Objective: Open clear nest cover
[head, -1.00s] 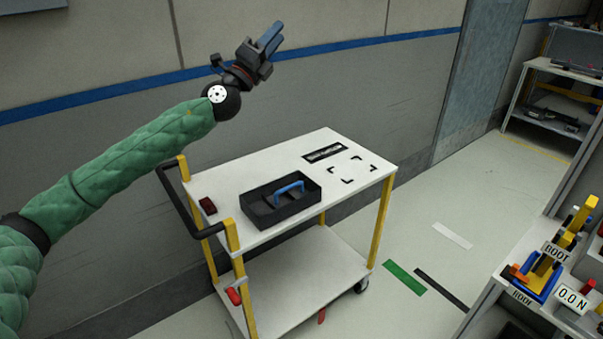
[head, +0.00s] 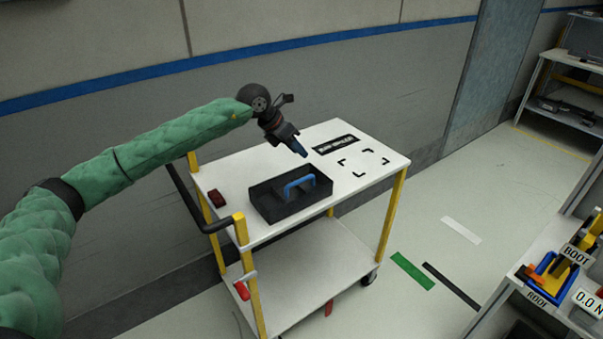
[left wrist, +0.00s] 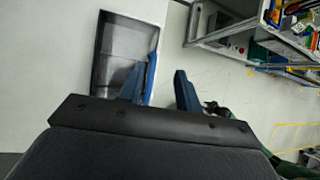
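I cannot make out a clear nest cover in either view. A black open tray (head: 281,212) with a blue handle (head: 299,186) sits on the white top of the cart. My left gripper (head: 299,150) points down above the tray's far side, apart from the handle. In the left wrist view its two blue fingers (left wrist: 160,90) are spread with nothing held between them. That view also shows the tray (left wrist: 120,58), with the handle (left wrist: 152,68) beside the left finger. My right gripper is not recognisable in either view.
The cart top (head: 232,175) also bears a small dark red block (head: 216,197), a black label (head: 336,144) and black corner marks (head: 363,162). A bench at the right holds a blue and yellow fixture (head: 548,275). A wall stands behind the cart.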

